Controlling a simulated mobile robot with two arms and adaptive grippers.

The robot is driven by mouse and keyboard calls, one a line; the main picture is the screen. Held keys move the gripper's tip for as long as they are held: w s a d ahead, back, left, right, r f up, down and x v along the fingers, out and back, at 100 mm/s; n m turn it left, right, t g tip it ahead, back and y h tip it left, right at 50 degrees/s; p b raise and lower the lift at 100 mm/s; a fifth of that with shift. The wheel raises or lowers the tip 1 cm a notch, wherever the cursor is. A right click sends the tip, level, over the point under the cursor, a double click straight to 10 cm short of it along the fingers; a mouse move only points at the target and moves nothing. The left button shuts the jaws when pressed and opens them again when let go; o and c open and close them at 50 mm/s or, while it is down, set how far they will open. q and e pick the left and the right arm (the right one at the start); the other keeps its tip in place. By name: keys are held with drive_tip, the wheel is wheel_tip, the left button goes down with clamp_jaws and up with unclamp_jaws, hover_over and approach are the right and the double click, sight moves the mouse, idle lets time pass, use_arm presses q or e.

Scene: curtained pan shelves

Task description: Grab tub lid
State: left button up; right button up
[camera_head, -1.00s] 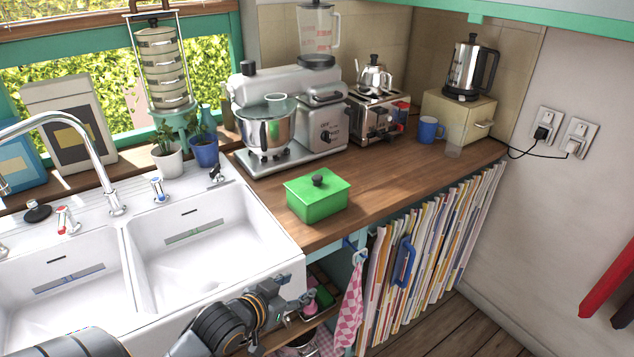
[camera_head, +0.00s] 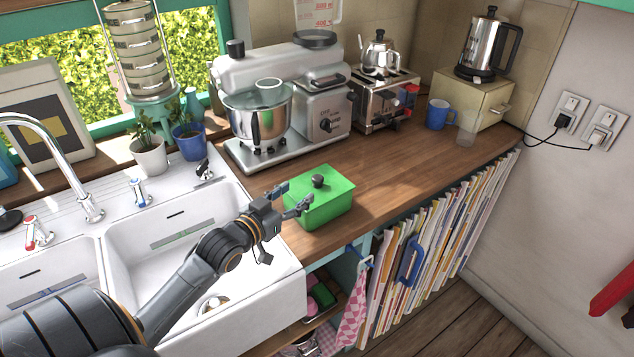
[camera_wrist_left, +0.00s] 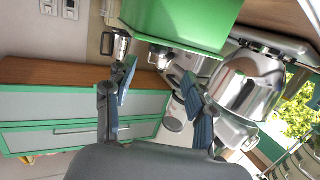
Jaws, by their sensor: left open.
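A green tub (camera_head: 318,212) stands on the wooden counter, right of the sink. Its green lid (camera_head: 335,189) is on it, with a dark round knob (camera_head: 318,181) on top. My left gripper (camera_head: 290,197) is open at the tub's left front side, just short of the knob. In the left wrist view the open, empty fingers (camera_wrist_left: 158,100) point toward the green tub (camera_wrist_left: 180,22) at the top of the picture. Whether a finger touches the tub is unclear. My right gripper is not in view.
A stand mixer (camera_head: 270,100) stands behind the tub, with a toaster (camera_head: 385,98), blue mug (camera_head: 437,114) and kettle (camera_head: 487,45) to the right. The white sink (camera_head: 250,310) lies in front and left. The counter right of the tub is clear.

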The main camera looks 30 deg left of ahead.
sight(314, 182)
use_arm(q)
drive_tip(key=w, duration=0.4)
drive_tip(key=shift+f+p, duration=0.3)
drive_tip(key=shift+p, duration=0.05)
drive_tip(key=shift+w+f, duration=0.15)
drive_tip(key=shift+w, duration=0.35)
drive_tip(key=w, duration=0.1)
drive_tip(key=w+p, duration=0.1)
drive_tip(key=w, duration=0.1)
drive_tip(key=w+p, duration=0.1)
drive_tip(key=shift+w+d+f, duration=0.15)
drive_tip(key=shift+w+f, duration=0.05)
drive_tip(key=shift+f, duration=0.2)
drive_tip(key=shift+w+f, duration=0.1)
drive_tip(key=shift+w, duration=0.1)
drive_tip(key=shift+c, duration=0.2)
clamp_jaws()
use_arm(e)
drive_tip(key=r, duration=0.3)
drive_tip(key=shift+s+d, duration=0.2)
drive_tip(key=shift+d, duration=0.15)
